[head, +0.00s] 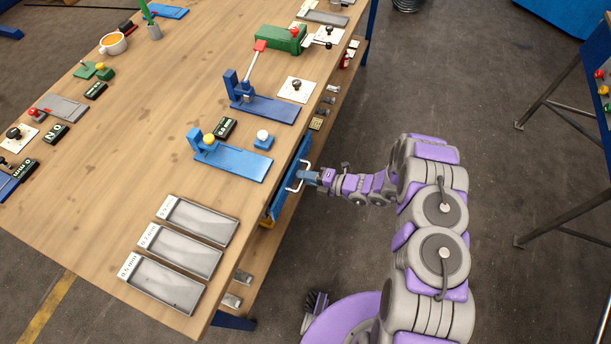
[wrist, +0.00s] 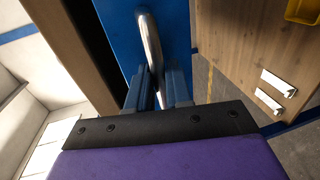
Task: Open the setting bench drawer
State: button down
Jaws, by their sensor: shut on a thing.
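The setting bench (head: 110,170) has a wooden top and a blue drawer (head: 279,194) in its right side. The drawer front stands a little out from the bench edge and carries a pale metal bar handle (head: 300,175). My gripper (head: 307,177) reaches the handle from the right, with its blue fingers closed around the bar. In the wrist view, the handle (wrist: 149,40) runs between the two blue fingers (wrist: 158,88), in front of the blue drawer face (wrist: 172,30). The fingertips are partly hidden by the handle. The drawer's inside cannot be seen.
Three grey trays (head: 184,257) lie at the bench's near corner. A blue fixture (head: 236,160) with a yellow knob and a blue lever press (head: 262,105) stand near the edge. The floor (head: 530,160) right of my arm is clear up to a blue stand (head: 590,80).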

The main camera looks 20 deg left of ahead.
jog(key=f+p+v, duration=0.1)
jog(key=f+v, duration=0.1)
jog(key=v, duration=0.7)
jog(key=f+p+v, duration=0.1)
jog(key=v, duration=0.8)
jog(key=shift+d+f, duration=0.3)
jog(key=shift+d, duration=0.3)
jog(key=shift+s, duration=0.15)
jog(key=c, duration=1.1)
grip_release()
jog(key=p+v, duration=0.2)
jog(key=v, duration=1.5)
jog(key=shift+d+p, duration=0.2)
jog(key=shift+p, duration=0.15)
